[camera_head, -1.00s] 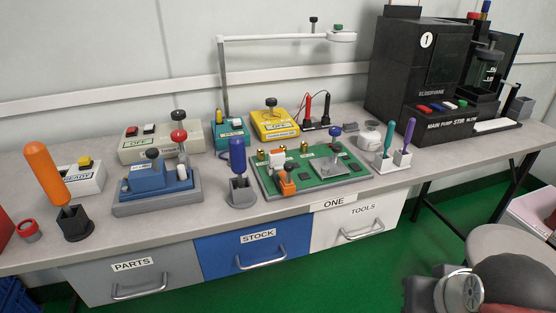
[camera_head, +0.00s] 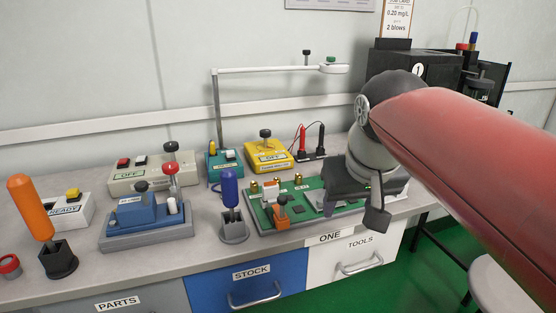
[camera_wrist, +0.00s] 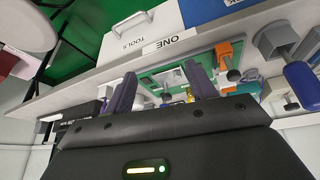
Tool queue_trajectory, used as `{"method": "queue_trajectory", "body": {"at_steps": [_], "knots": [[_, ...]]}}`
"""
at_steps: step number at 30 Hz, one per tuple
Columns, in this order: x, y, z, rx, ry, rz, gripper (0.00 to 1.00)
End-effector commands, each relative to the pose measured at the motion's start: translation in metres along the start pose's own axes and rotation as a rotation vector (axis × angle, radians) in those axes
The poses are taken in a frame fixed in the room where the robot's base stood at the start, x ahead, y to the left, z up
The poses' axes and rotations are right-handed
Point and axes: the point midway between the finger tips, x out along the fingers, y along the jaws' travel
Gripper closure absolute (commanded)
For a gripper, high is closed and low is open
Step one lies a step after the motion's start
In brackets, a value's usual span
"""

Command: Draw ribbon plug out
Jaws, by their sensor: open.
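A green circuit board (camera_head: 311,212) lies on the bench. At its near left is an orange plug-like block (camera_head: 279,216) with a dark knob on top, and a white block (camera_head: 270,193) stands behind it. I cannot tell for certain which is the ribbon plug. My gripper (camera_head: 356,208) hangs over the board's right side and hides part of it. In the wrist view my gripper (camera_wrist: 160,70) shows two dark fingers spread apart with nothing held between them. The board (camera_wrist: 172,76) shows beyond them, and the orange block (camera_wrist: 231,50) sits to their right.
A blue-handled tool (camera_head: 230,188) stands in a holder left of the board. A blue fixture (camera_head: 145,212) is farther left, with an orange-handled tool (camera_head: 32,208) beyond. A yellow box (camera_head: 268,157) and red and black probes (camera_head: 312,140) stand behind. A lamp arm (camera_head: 265,70) overhangs the bench's back.

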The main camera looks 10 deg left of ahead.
Motion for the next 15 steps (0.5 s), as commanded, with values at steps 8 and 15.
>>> {"method": "queue_trajectory", "body": {"at_steps": [8,15], "knots": [[-0.003,-0.097,-0.088,-0.166,-0.029,-0.103,0.44],[0.002,-0.118,-0.101,-0.193,-0.036,-0.125,0.44]]}}
